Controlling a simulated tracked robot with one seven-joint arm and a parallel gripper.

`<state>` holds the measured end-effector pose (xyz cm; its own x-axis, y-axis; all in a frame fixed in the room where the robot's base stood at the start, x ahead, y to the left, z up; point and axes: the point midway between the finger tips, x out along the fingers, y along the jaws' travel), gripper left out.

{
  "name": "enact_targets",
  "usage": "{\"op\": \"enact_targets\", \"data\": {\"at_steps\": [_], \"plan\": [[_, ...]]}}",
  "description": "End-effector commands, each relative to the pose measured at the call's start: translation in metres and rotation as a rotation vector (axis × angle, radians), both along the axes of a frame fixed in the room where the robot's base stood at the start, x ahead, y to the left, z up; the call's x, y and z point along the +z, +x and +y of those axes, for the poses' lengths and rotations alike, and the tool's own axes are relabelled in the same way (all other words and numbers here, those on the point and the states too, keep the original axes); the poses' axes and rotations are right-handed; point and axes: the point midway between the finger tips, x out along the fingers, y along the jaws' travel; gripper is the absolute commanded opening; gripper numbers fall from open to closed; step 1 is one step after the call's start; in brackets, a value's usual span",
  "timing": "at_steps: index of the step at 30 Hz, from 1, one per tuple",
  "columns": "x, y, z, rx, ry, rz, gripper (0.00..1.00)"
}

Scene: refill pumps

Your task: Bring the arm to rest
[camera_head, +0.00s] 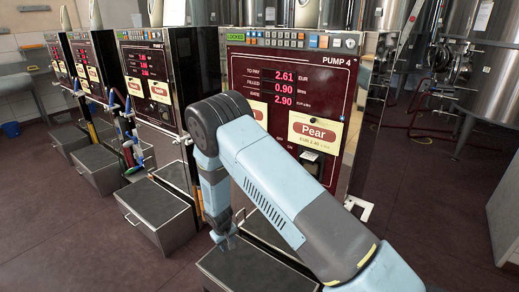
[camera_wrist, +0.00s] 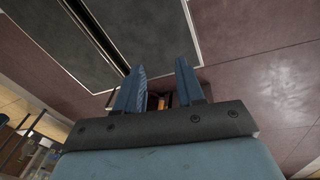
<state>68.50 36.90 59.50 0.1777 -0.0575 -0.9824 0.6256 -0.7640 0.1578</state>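My gripper (camera_wrist: 160,88) shows in the wrist view with its two blue fingers apart and nothing between them. In the head view my light-blue arm reaches across the front of pump 4 (camera_head: 350,62), bent at the elbow, with the forearm hanging down. The gripper end (camera_head: 226,238) is low, near the dark-topped box (camera_head: 247,272) at the foot of pump 4. I cannot tell whether it touches the box. The pump's display reads 2.61, 0.90 and 2.90, and its "Pear" label (camera_head: 315,132) is partly bordered by my arm.
More pumps (camera_head: 145,75) stand in a row to the left, with hoses and nozzles (camera_head: 128,130) at their sides. Another box (camera_head: 157,212) sits on the floor before the neighbouring pump. Steel tanks (camera_head: 490,70) stand behind at right. The dark red floor (camera_head: 430,200) at right is clear.

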Motion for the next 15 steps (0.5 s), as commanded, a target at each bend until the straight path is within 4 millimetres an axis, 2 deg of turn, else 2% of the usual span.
{"op": "enact_targets", "data": {"at_steps": [1,3,10,15], "plan": [[0.023,0.008,-0.005,-0.021,0.011,-0.006,0.38],[0.050,0.016,-0.012,-0.045,0.024,-0.012,0.38],[0.136,0.034,-0.041,-0.122,0.061,-0.027,0.38],[0.197,0.039,-0.068,-0.173,0.087,-0.040,0.38]]}}
